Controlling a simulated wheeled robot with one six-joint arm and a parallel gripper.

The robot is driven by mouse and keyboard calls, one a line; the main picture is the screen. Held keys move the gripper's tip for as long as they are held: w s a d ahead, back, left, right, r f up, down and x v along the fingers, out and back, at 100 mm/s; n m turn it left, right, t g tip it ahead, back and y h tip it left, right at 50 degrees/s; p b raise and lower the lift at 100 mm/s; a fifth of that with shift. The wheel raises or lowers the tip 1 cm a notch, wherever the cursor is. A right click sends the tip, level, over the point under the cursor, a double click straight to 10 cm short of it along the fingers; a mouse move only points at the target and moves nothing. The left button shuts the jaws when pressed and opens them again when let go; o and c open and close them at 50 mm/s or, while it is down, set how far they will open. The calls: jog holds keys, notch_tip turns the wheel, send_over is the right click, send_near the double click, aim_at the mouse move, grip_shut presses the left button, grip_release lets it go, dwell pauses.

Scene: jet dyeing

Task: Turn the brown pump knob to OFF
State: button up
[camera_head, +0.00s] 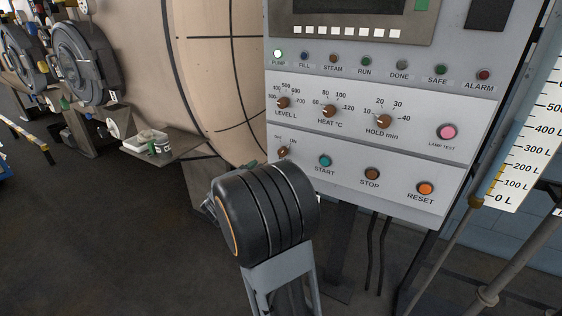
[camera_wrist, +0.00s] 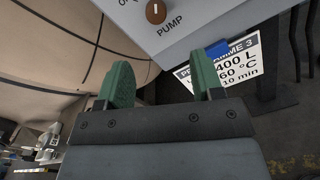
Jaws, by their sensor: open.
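The brown pump knob (camera_head: 283,151) sits at the lower left of the grey control panel, under the OFF and ON marks. In the wrist view the pump knob (camera_wrist: 156,11) is at the top edge, above the word PUMP, with a pale pointer line on it. Most of its OFF/ON marks are cut off there, so I cannot tell its setting for sure. My gripper (camera_wrist: 164,78) is open and empty, its two green fingers apart. The knob lies beyond the fingertips, not between them.
The control panel (camera_head: 375,142) also carries LEVEL, HEAT and HOLD knobs and START, STOP and RESET buttons. The PUMP lamp (camera_head: 278,54) is lit pale. A large beige vessel (camera_head: 213,80) stands left of the panel. A recipe card (camera_wrist: 228,68) shows at right in the wrist view.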

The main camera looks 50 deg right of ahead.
aim_at(281, 154)
jog(key=x, duration=1.4)
jog(key=shift+w+a+r, duration=0.1)
jog(key=shift+w, duration=0.15)
jog(key=c, duration=0.9)
